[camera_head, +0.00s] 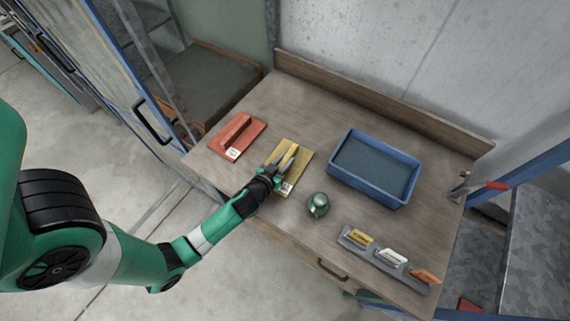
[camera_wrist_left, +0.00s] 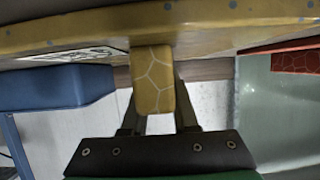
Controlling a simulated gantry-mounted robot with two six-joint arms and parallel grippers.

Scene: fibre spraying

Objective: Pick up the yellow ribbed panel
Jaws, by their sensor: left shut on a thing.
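The yellow panel (camera_head: 301,155) is a flat plate with a raised handle, near the front left of the wooden table, with a small black-and-white tag at its near end. My left gripper (camera_head: 282,162) reaches over it from the front and is shut on its handle. In the left wrist view the panel (camera_wrist_left: 215,32) spans the top, and its yellow handle (camera_wrist_left: 153,80) sits between the two dark fingers. The arm covers part of the panel in the head view. I cannot tell whether the panel touches the table. My right gripper is not in view.
A red panel with a handle (camera_head: 249,143) lies left of the yellow one. A blue tray (camera_head: 413,170) stands to the right. A green round object (camera_head: 318,205) is near the front. A grey holder (camera_head: 351,243) carries small handled tools. A raised board (camera_head: 385,97) edges the back.

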